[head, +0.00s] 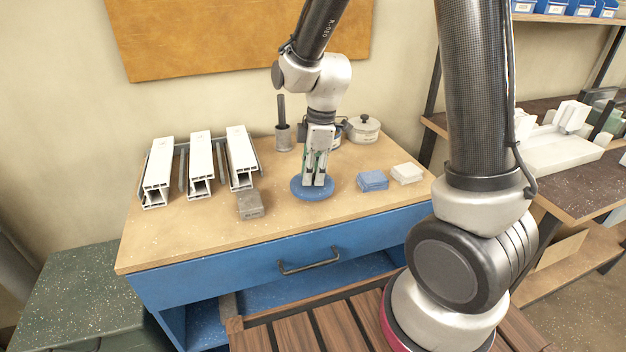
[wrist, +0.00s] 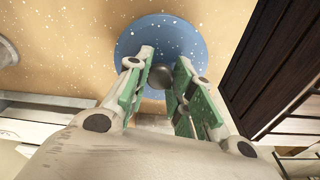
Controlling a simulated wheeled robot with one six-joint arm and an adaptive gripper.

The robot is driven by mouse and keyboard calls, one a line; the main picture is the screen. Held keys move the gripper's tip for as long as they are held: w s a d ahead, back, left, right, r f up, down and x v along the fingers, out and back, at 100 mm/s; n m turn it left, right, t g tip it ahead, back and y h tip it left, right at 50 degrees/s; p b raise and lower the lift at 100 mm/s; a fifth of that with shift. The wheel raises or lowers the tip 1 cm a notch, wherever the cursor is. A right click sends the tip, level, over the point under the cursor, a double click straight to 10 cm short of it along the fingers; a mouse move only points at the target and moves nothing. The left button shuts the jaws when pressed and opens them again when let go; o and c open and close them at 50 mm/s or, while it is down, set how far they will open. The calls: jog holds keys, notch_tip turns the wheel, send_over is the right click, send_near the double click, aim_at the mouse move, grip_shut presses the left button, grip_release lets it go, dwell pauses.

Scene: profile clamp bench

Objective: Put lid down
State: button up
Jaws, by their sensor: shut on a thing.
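A round blue lid (head: 313,195) with a dark knob is below my gripper (head: 314,181), near the front middle of the bench top. In the wrist view the lid (wrist: 180,35) shows as a blue disc, and its dark knob (wrist: 159,76) is between the green-padded fingers of my gripper (wrist: 163,72). The gripper is shut on the knob and points downward. The lid looks level and lies at or just above the bench surface; I cannot tell whether it touches.
On the bench (head: 200,238), white profiles (head: 200,160) and a grey block (head: 250,204) are to the left. A blue cloth-like block (head: 372,180) and a white one (head: 407,173) are to the right. Behind stand a lidded pot (head: 363,129) and a grey cup (head: 283,138).

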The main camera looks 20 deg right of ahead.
jog(key=shift+f, duration=1.05)
jog(key=shift+f, duration=0.15)
jog(key=o, duration=0.9)
jog(key=shift+o, duration=0.2)
notch_tip(320, 180, up, 12)
jog(key=d, duration=0.2)
jog(key=s+d+r+m+t, duration=0.1)
jog(key=s+d+r+m, duration=0.2)
jog(key=s+d+m, duration=0.1)
jog(key=s+d+r+m+t+h, duration=0.1)
jog(key=s+d+r+m, duration=0.2)
jog(key=s+m, duration=0.3)
jog(key=s+d+r+m+t, duration=0.2)
jog(key=s+d+m, duration=0.3)
jog(key=s, duration=0.4)
jog(key=shift+d+r+m, duration=0.35)
jog(key=shift+r+m, duration=0.05)
jog(key=shift+r, duration=0.35)
